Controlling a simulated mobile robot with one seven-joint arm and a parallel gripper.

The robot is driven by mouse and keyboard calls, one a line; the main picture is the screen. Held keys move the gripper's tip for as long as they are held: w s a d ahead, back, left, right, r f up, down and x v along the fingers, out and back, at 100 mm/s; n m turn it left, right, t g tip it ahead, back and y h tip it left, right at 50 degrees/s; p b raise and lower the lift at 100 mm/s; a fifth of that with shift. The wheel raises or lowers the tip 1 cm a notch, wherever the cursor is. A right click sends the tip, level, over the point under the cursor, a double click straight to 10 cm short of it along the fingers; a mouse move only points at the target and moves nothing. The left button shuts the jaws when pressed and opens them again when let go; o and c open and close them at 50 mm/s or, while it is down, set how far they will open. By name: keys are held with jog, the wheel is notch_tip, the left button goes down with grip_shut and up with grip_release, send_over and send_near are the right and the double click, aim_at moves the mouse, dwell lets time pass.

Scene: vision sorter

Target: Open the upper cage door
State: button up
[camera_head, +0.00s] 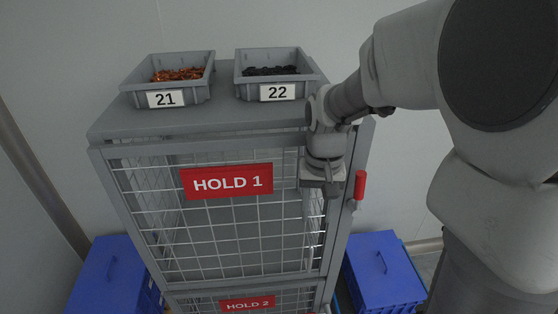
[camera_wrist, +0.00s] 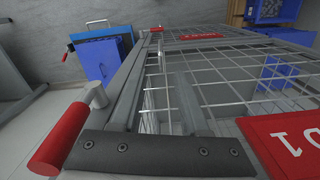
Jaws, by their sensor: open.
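The upper cage door (camera_head: 230,235) is a grey wire-mesh panel with a red HOLD 1 sign (camera_head: 227,181), and it looks shut in its frame. Its red handle (camera_head: 361,185) stands upright at the right edge of the door. The handle also shows large at the lower left of the wrist view (camera_wrist: 60,138), beside a grey peg. My gripper (camera_head: 318,203) is in front of the door's upper right part, left of the handle and apart from it. In the wrist view, my gripper (camera_wrist: 160,100) has its fingers apart, with nothing between them. The fingertips are hard to make out.
Grey bins 21 (camera_head: 168,82) and 22 (camera_head: 272,76) stand on the cage top. A lower door with a red HOLD 2 sign (camera_head: 247,304) is below. Blue boxes stand on the floor at left (camera_head: 112,275) and right (camera_head: 383,268). My arm fills the right side.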

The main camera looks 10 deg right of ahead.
aim_at(310, 259)
notch_tip(310, 259, down, 18)
jog(key=b, duration=0.4)
jog(key=shift+r+b, duration=0.2)
jog(key=shift+b, duration=0.1)
grip_shut()
dwell(1.2)
